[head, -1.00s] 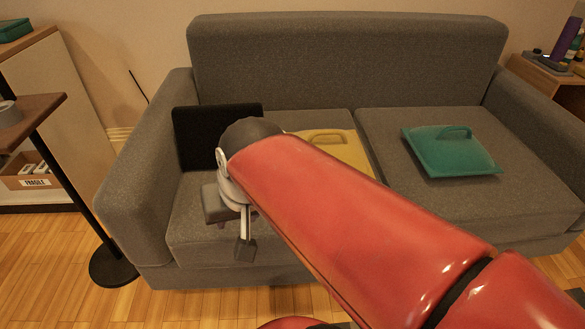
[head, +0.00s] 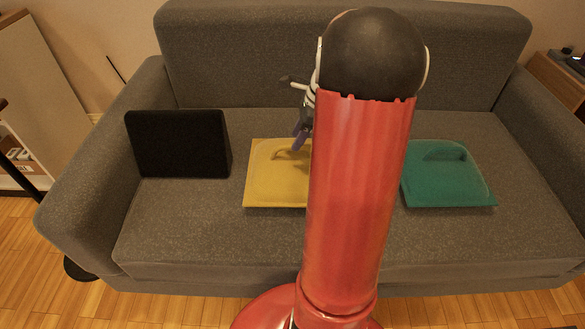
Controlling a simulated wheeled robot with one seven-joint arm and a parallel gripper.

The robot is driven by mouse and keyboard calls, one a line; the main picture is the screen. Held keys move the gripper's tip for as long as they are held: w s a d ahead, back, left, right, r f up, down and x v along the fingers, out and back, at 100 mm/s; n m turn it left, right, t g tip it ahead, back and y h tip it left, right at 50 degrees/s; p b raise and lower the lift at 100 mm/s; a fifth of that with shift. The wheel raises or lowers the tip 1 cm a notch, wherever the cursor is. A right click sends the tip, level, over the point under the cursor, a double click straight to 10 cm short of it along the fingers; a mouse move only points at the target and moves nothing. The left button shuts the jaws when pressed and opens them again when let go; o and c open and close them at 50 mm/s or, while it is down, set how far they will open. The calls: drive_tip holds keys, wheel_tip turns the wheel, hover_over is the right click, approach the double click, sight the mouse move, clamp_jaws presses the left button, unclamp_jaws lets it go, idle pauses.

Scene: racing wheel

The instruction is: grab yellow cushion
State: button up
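The yellow cushion (head: 268,182) lies flat on the sofa seat, with a raised handle (head: 292,153) on top. My red arm hides its right part. My gripper (head: 298,138) shows only in part, to the left of my arm's black joint. In the picture its tip lies just above the cushion's handle. I cannot tell whether it touches the handle or how far apart its fingers are.
The grey sofa (head: 200,245) fills most of the view. A black cushion (head: 180,143) leans at the left and a teal cushion (head: 445,178) with a handle lies at the right. The front of the seat is clear. A dark stand is at the left edge.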

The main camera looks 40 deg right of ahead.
sight(293, 163)
drive_tip(key=x, duration=0.5)
drive_tip(key=shift+d+f, duration=0.15)
drive_tip(key=shift+d, duration=0.1)
clamp_jaws()
